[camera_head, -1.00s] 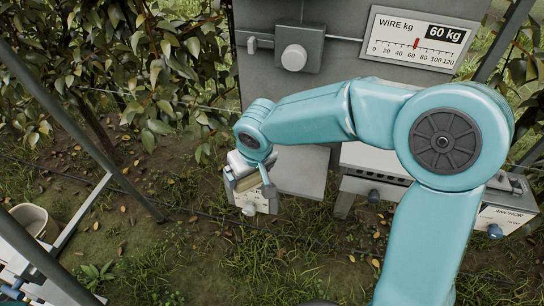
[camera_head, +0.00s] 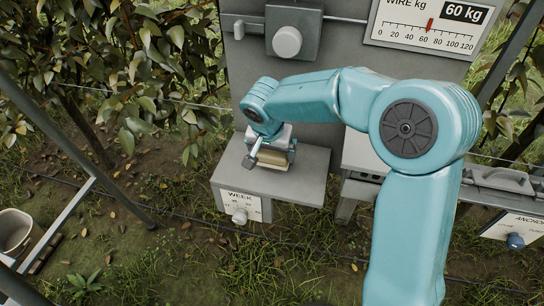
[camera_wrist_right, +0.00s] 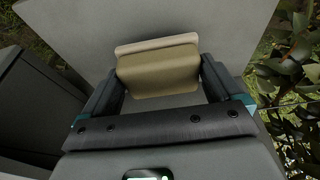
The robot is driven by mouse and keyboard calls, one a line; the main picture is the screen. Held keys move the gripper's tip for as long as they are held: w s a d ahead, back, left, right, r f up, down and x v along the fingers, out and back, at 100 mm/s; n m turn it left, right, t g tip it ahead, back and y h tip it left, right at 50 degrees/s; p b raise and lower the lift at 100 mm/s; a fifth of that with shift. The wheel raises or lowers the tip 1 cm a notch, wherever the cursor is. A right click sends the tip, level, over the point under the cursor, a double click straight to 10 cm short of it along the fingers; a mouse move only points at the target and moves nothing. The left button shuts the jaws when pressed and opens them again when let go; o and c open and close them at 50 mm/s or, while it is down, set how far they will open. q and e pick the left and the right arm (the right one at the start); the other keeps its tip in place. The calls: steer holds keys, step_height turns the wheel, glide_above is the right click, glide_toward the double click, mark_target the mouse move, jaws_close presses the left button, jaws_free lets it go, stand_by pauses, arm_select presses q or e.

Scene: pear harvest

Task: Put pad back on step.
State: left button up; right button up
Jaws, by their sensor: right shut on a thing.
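The pad (camera_head: 271,157) is a tan block with a paler edge. My right gripper (camera_head: 268,161) is shut on it, over the top of the grey step (camera_head: 305,185), which has a dial marked WEEK on its front. In the right wrist view the pad (camera_wrist_right: 158,72) sits between the two dark fingers of the gripper (camera_wrist_right: 160,80), with the grey step top (camera_wrist_right: 80,25) behind it. I cannot tell whether the pad touches the step. My left gripper is not in view.
A grey panel (camera_head: 330,90) with a knob (camera_head: 287,41) and a WIRE kg gauge (camera_head: 425,25) rises behind the step. A grey box (camera_head: 365,150) stands to the right. Leafy branches (camera_head: 130,70) and a pale bucket (camera_head: 14,230) are at left. Grass in front is clear.

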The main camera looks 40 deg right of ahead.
mark_target(271, 153)
step_height(271, 153, down, 3)
steer(key=shift+d+r, duration=0.1)
steer(key=shift+r, duration=0.05)
steer(key=shift+w, duration=0.15)
steer(key=shift+s, duration=0.2)
steer(key=o, duration=0.5)
steer(key=shift+f+b, duration=0.2)
steer(key=shift+b, duration=0.1)
steer(key=shift+o, duration=0.4)
steer(key=shift+w, duration=0.15)
